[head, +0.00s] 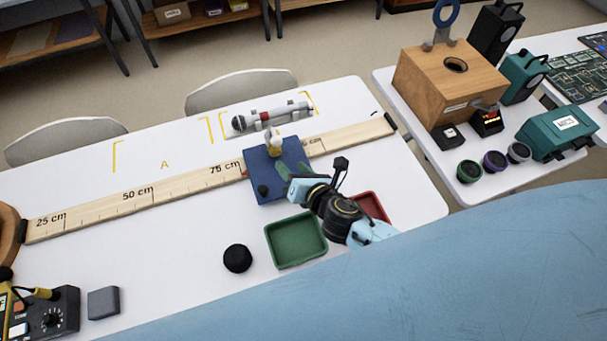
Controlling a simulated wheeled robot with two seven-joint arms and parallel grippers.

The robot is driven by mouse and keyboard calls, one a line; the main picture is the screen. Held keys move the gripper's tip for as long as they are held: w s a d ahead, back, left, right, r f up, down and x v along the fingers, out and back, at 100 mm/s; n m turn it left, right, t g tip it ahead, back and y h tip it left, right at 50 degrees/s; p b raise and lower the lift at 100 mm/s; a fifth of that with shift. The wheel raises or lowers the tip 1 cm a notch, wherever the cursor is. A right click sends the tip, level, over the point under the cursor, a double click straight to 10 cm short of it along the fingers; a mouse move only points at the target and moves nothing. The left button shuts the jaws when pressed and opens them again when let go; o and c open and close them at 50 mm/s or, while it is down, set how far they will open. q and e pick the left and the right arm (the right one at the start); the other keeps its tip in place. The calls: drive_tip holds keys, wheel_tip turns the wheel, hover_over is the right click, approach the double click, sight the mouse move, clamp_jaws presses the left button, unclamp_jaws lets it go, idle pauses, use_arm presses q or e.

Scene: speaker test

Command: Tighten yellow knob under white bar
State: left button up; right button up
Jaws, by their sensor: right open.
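A small white piece (272,132) stands at the back of a blue block (262,180). A pale yellow part (274,146) shows just below the white piece; it is too small to make out its shape or how tight it sits. The blue block lies across the long wooden ruler, near the 75 cm mark. A small black knob sits on the block's front left. My right gripper (285,171) reaches over the block's right side, open, its fingertips in front of the yellow part and apart from it. It hides part of the block. My left gripper is not in view.
A microphone (272,116) lies in a cradle behind the ruler (140,194). A green tray (296,241), a red tray (374,206) and a black round piece (237,258) are in front. A wooden box (447,84) stands on the right table.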

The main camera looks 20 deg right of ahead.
drive_tip(key=v, duration=0.5)
drive_tip(key=shift+f, duration=0.1)
idle(0.4)
